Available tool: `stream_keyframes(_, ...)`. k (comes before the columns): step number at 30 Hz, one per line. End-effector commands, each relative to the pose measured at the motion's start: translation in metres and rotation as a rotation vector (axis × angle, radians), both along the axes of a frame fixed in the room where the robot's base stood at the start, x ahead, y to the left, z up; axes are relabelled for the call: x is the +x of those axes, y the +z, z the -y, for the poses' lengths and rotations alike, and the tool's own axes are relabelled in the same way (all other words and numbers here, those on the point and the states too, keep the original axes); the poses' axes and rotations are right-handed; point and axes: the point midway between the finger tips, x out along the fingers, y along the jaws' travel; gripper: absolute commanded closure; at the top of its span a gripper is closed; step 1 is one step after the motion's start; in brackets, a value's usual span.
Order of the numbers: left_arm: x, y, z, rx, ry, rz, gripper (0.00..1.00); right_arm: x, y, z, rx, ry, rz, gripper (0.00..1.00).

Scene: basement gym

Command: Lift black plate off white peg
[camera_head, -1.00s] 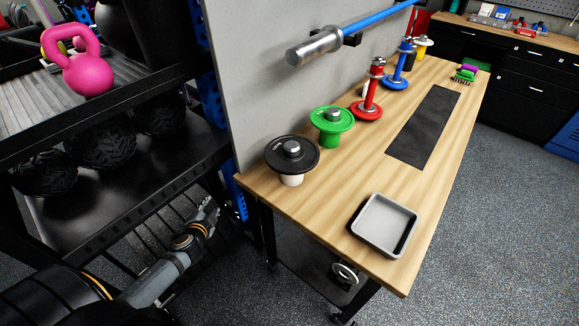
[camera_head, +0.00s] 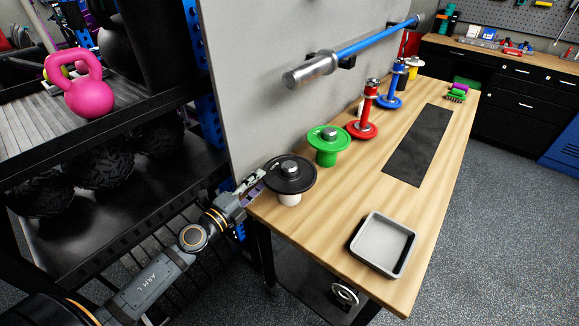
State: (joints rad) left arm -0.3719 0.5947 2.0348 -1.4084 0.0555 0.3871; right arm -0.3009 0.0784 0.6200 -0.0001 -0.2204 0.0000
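The black plate (camera_head: 303,181) lies flat on the white peg (camera_head: 289,199) at the near left corner of the wooden table. A silver knob shows at the plate's centre, and most of the peg is hidden under the plate. My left gripper (camera_head: 258,184) is at the plate's left edge, beside the table corner. Its fingers look apart, and the plate still sits level on the peg. I cannot tell whether the fingertips touch the rim. My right gripper is not in view.
A green plate (camera_head: 328,153) on a peg stands just behind, then red (camera_head: 362,128) and blue (camera_head: 390,100) ones. A grey tray (camera_head: 382,245) sits at the table's near right. A blue bar (camera_head: 352,52) hangs on the panel. A black mat (camera_head: 420,145) lies on the table.

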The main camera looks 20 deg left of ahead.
Motion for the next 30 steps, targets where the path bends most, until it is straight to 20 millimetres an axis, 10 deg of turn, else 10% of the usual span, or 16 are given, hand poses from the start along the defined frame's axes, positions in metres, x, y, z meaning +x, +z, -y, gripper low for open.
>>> stream_keyframes(30,0.076,-0.002,0.023,-0.001,-0.001,0.000,0.68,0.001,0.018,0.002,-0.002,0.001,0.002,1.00)
